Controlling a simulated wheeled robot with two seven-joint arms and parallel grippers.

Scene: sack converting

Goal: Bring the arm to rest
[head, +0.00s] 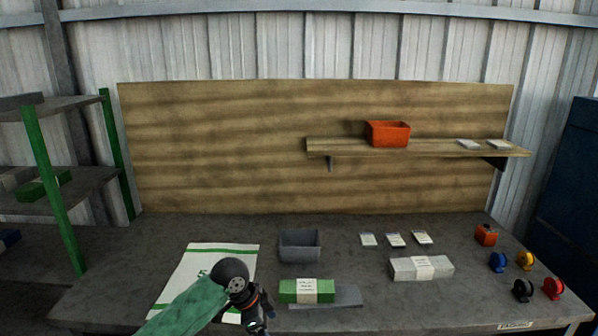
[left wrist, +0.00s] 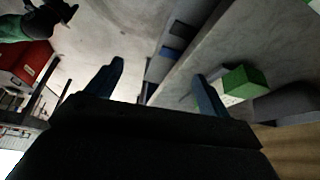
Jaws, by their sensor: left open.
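My left arm comes in from the lower left in the head view. Its gripper (head: 262,314) is over the front of the bench, between the white printed sack (head: 185,270) and the green banded bundle (head: 306,290). In the left wrist view its two fingers (left wrist: 155,92) are spread apart with nothing between them. A green block (left wrist: 245,80) shows beyond one finger, apart from it. A dark shape at the end of a green sleeve, at the top left of the wrist view, looks like my right gripper (left wrist: 62,12); its jaws are unclear.
An orange bin (head: 388,134) stands on the shelf (head: 350,147). A green-posted rack (head: 48,165) is at left.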

